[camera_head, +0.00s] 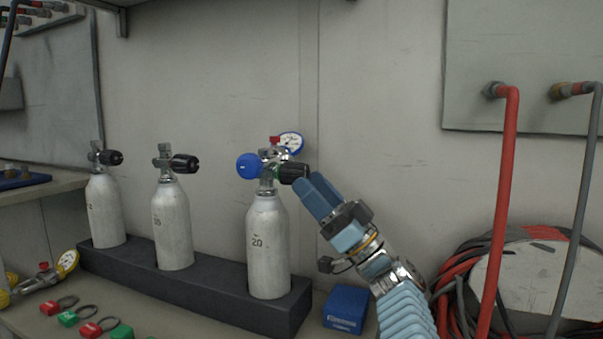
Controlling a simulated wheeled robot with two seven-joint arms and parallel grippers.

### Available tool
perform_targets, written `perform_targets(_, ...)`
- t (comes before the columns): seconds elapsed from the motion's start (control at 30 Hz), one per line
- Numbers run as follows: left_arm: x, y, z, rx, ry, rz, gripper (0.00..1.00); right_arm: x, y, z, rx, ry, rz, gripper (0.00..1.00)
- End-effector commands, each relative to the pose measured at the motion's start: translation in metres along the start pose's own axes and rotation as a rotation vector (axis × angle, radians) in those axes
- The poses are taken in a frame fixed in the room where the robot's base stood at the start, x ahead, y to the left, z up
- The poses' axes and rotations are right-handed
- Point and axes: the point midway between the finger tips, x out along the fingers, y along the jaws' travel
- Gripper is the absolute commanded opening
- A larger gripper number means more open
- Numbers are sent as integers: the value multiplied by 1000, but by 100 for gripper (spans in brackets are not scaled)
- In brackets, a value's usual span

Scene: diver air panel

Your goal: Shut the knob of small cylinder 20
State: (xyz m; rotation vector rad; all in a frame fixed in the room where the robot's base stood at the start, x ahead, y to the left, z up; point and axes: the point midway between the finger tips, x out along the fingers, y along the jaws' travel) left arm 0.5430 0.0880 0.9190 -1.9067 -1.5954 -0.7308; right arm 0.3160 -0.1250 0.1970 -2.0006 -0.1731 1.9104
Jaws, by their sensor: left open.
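Small cylinder 20 (268,250) is white, marked "20", and stands upright in the dark rack. Its valve carries a black knob (293,172) pointing right. A blue round part (249,166) is on the valve's left side, and a gauge (291,142) with a blue rim and a red fitting sits above.
Two more white cylinders (172,228) with black knobs stand to the left in the same dark rack (200,283). A blue box (346,308) lies right of the rack. Coiled red and black hoses (462,270) are at the right. Red and green tags lie in front.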

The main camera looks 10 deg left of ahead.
Motion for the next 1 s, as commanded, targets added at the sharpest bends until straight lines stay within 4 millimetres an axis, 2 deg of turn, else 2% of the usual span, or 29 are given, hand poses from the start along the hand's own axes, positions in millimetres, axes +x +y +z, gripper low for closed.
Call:
perform_targets(0.1, 20, 0, 0, -1, -2, 0, 68, -2, -1, 0, 0, 1, 1, 43)
perform_targets(0.2, 29, 0, 0, 0, 0, 1, 68, -3, -1, 0, 0, 1, 1, 43)
perform_targets(0.57, 35, 0, 0, 0, 0, 2, 68, -3, -1, 0, 0, 1, 1, 43)
perform_targets(0.9, 35, 0, 0, 0, 0, 2, 17, -3, -1, 0, 0, 1, 1, 43)
perform_targets(0.93, 35, 0, 0, 0, 0, 2, 14, -3, -1, 0, 0, 1, 1, 43)
perform_targets(1.0, 35, 0, 0, 1, 0, 2, 14, -3, -1, 0, 0, 1, 1, 43)
